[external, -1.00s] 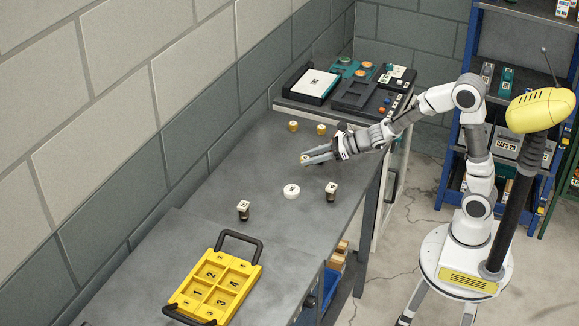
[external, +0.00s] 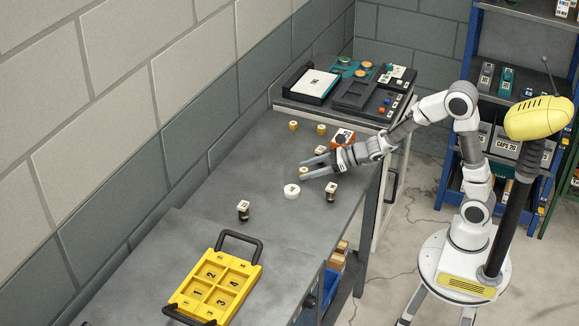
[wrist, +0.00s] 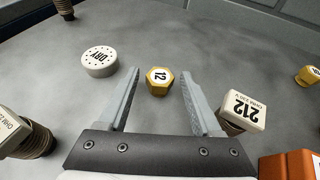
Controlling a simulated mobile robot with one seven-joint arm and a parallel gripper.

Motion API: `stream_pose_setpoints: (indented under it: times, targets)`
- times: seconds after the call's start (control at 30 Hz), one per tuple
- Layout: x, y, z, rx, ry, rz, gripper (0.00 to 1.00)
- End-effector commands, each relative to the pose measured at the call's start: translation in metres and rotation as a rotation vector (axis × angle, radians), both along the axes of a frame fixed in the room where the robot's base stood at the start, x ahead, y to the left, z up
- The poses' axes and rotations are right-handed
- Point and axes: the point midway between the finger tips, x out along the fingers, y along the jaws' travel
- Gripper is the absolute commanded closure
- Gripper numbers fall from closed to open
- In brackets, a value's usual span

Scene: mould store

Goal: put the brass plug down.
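The brass plug (external: 303,171), a hexagonal piece with a white label reading 12, stands upright on the grey bench. In the wrist view the plug (wrist: 159,81) sits between my two fingertips, with a gap on each side. My gripper (external: 312,167) is open and low over the bench, its fingers on either side of the plug; it also shows in the wrist view (wrist: 160,95). Nothing is held. Other brass plugs (external: 293,126) and (external: 321,129) stand farther back on the bench.
A white round DRY piece (external: 292,191) is close by. An orange box (external: 343,137), dark fittings (external: 243,210) and (external: 331,191), and a yellow numbered tray (external: 257,273) share the bench.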

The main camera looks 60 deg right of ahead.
Motion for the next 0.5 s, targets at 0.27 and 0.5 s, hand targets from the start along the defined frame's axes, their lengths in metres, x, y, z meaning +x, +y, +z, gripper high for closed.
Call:
stream_pose_setpoints:
  times: [0.27,0.5]
  targets:
    - [0.000,0.000,0.001,0.000,0.000,0.000,0.32]
    - [-0.014,-0.007,0.013,0.000,-0.002,-0.002,0.32]
